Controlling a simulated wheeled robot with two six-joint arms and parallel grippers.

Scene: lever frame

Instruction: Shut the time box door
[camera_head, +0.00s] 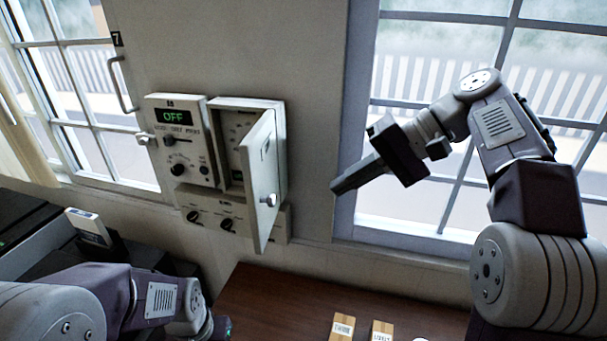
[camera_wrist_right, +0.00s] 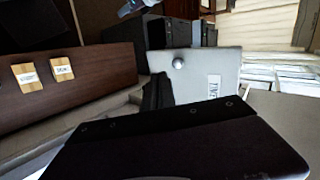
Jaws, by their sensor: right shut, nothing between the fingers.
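The time box (camera_head: 236,150) is a white wall box with its door (camera_head: 262,185) standing open, hinged on the right and swung out into the room. The door has a round knob (camera_head: 268,200) near its lower edge. In the right wrist view the outer face of the door (camera_wrist_right: 205,72) shows its knob (camera_wrist_right: 178,63) and a label plate (camera_wrist_right: 215,87). My right gripper (camera_head: 338,187) is shut and empty, to the right of the door and apart from it in the head view; its fingers (camera_wrist_right: 158,92) overlap the door's image in the wrist view. My left gripper's fingers are not visible.
A control panel (camera_head: 180,140) reading OFF is left of the box, with a knob panel (camera_head: 215,218) below. A window (camera_head: 430,90) lies behind my right arm. A brown table (camera_head: 270,300) below holds tagged wooden blocks (camera_head: 342,327). My left arm is low at left.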

